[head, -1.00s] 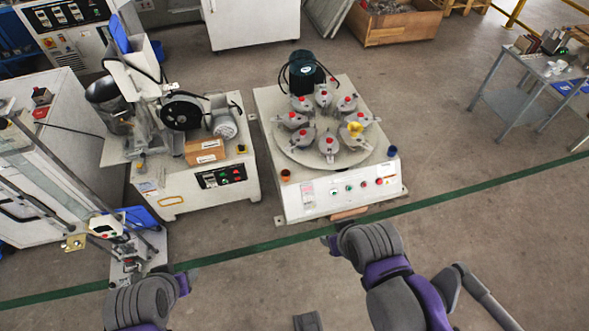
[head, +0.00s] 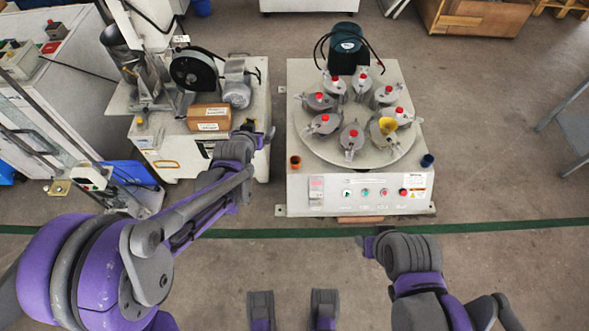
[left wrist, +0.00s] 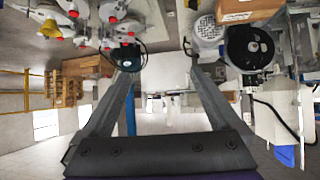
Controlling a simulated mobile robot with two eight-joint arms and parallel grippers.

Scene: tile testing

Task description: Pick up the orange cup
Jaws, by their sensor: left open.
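The orange cup (head: 295,162) is small and stands upright on the front left corner of the white machine table (head: 330,203). My left gripper (head: 262,134) is to the left of the cup and apart from it, in front of the left machine. In the left wrist view its two grey fingers (left wrist: 162,85) are spread wide with nothing between them. I cannot make out the orange cup in that view. My right arm shows at the lower right of the head view; its jaws cannot be made out.
A dark blue cup (head: 427,160) stands on the front right corner. Behind the orange cup, a round plate (head: 361,155) carries several grey, red-topped holders, one with a yellow piece (head: 387,125). The left machine (head: 150,142) bears a cardboard box (head: 209,117). Floor in front is clear.

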